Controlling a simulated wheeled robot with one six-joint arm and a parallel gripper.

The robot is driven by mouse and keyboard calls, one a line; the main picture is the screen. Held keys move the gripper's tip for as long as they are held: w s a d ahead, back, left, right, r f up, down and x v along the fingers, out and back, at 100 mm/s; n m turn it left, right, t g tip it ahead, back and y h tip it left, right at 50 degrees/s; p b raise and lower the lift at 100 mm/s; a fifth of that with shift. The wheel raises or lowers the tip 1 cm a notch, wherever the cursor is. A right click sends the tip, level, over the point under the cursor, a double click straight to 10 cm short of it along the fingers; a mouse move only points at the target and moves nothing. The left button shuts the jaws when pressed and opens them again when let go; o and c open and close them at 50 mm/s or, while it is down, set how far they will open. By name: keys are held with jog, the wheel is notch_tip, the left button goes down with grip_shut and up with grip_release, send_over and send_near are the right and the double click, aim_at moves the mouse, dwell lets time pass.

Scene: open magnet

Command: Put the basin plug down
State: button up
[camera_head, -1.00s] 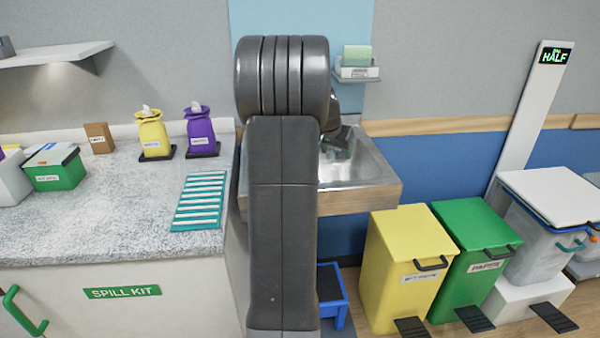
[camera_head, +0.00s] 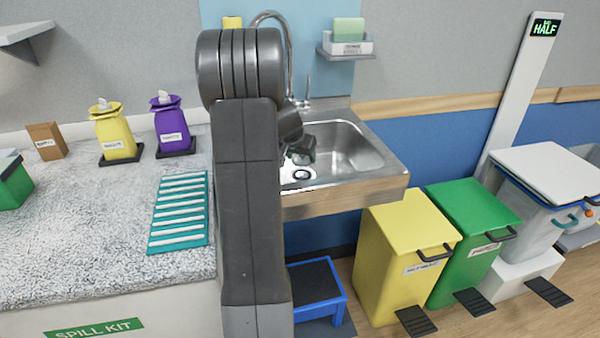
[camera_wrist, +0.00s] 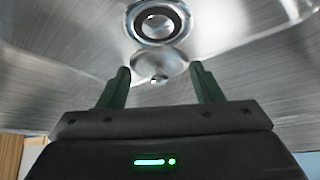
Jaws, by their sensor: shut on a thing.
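The basin plug (camera_wrist: 160,61), a round shiny metal disc with a small knob, sits between the fingertips of my gripper (camera_wrist: 160,80) in the wrist view. My gripper is shut on it. Just beyond the plug is the drain hole (camera_wrist: 158,20) of the metal basin, with a dark ring; the plug appears beside it in this view, and its height above the basin floor is hard to tell. In the head view my gripper (camera_head: 301,152) is inside the sink basin (camera_head: 350,150), above the drain (camera_head: 302,175). The plug cannot be made out there.
A curved tap (camera_head: 290,50) rises behind the basin, partly hidden by my arm. A speckled counter (camera_head: 90,220) with a teal striped mat (camera_head: 180,211) lies left. A blue step stool (camera_head: 318,290) stands below; yellow (camera_head: 400,260) and green (camera_head: 470,240) bins stand right.

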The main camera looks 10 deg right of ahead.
aim_at(299, 164)
jog(key=shift+f+b, duration=0.35)
jog(key=shift+f, duration=2.15)
jog(key=shift+f, duration=0.15)
jog(key=o, duration=1)
jog(key=shift+r, duration=0.25)
jog(key=v, duration=1.2)
jog(key=shift+p, duration=0.3)
